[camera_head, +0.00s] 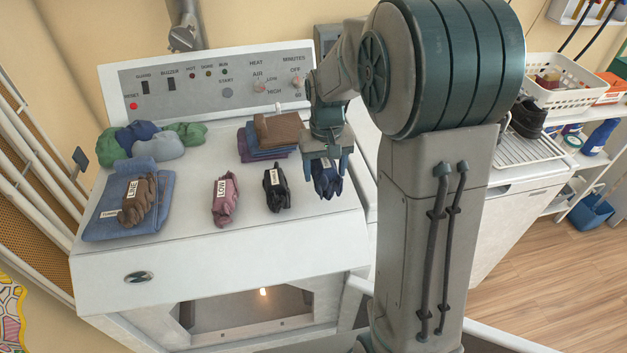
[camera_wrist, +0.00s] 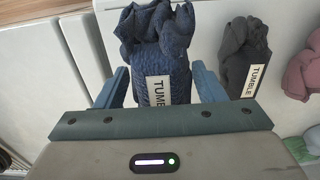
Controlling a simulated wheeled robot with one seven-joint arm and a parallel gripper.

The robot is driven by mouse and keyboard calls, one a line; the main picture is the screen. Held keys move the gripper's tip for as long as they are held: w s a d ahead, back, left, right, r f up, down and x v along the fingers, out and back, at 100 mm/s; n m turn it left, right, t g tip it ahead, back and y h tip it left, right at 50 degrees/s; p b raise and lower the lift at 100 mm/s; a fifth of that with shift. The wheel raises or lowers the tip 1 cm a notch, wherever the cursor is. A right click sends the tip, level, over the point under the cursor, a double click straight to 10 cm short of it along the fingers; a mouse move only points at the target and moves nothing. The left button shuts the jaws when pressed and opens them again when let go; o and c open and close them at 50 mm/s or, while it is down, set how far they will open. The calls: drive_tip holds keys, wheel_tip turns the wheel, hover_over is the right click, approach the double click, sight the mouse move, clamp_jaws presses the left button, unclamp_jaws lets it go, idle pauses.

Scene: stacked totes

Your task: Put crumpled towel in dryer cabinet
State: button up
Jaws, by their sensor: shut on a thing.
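My gripper (camera_head: 326,168) is shut on a dark blue crumpled towel (camera_head: 327,184) at the right end of the dryer cabinet top. In the wrist view the blue towel (camera_wrist: 165,50) sits between both fingers, with a white "TUMBLE" tag. I cannot tell whether it touches the top. A black crumpled towel (camera_head: 276,190) lies to its left; its tag also reads "TUMBLE" in the wrist view (camera_wrist: 243,55). The white dryer cabinet (camera_head: 190,262) has a glazed front opening (camera_head: 250,310), partly cut off below.
The brown towel lies on a folded blue towel (camera_head: 105,221). Rolled green and blue cloths (camera_head: 155,142) and a folded stack (camera_head: 272,135) stand behind. A control panel (camera_head: 210,82) rises at the back. A white basket (camera_head: 548,90) and rack (camera_head: 540,150) stand right.

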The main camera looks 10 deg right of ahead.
sight(315, 194)
drive_tip(key=shift+w+a+f, duration=0.15)
drive_tip(key=shift+a+f, duration=0.15)
drive_tip(key=shift+a, duration=0.2)
drive_tip(key=shift+w+a+f, duration=0.1)
drive_tip(key=shift+a+f, duration=0.15)
drive_tip(key=shift+a, duration=0.25)
drive_tip(key=shift+a+f, duration=0.1)
drive_tip(key=shift+f, duration=0.2)
drive_tip(key=shift+f+p, duration=0.45)
drive_tip(key=shift+f, duration=1.35)
drive_tip(key=shift+f, duration=0.2)
drive_tip(key=o, duration=0.8)
drive_tip(key=shift+o, duration=0.2)
drive_tip(key=shift+r, duration=0.1)
